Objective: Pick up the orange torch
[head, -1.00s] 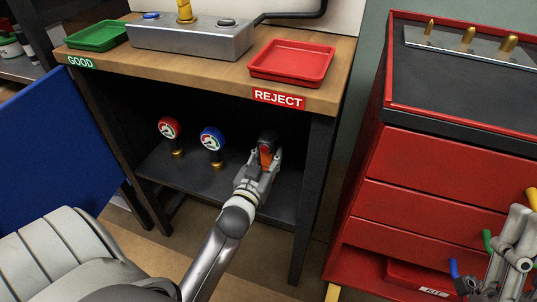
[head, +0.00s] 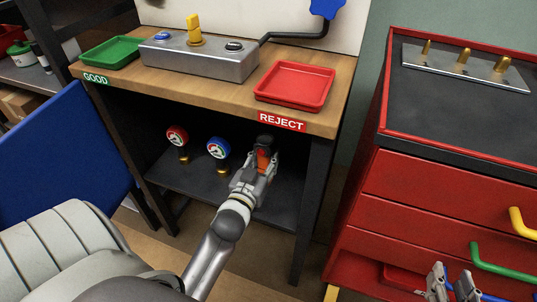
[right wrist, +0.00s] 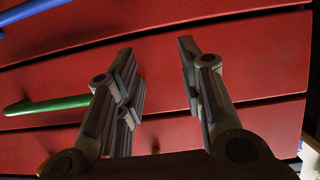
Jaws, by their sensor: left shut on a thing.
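The orange torch (head: 262,160) stands on the lower shelf under the workbench, right of two gauges. It has a dark top and an orange body, partly hidden by my gripper. My left gripper (head: 262,168) is shut on the torch, with a finger on each side of it. Whether the torch's base touches the shelf is hidden. My right gripper (head: 452,281) is in front of the red drawer cabinet, at the lower right. In the right wrist view its fingers (right wrist: 160,85) are apart with nothing between them.
A red-faced gauge (head: 177,137) and a blue-rimmed gauge (head: 218,148) stand on the shelf (head: 200,185). The bench top above holds a green tray (head: 110,51), a red tray (head: 295,86) and a metal box (head: 200,55). A red cabinet (head: 430,190) with coloured handles stands at right.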

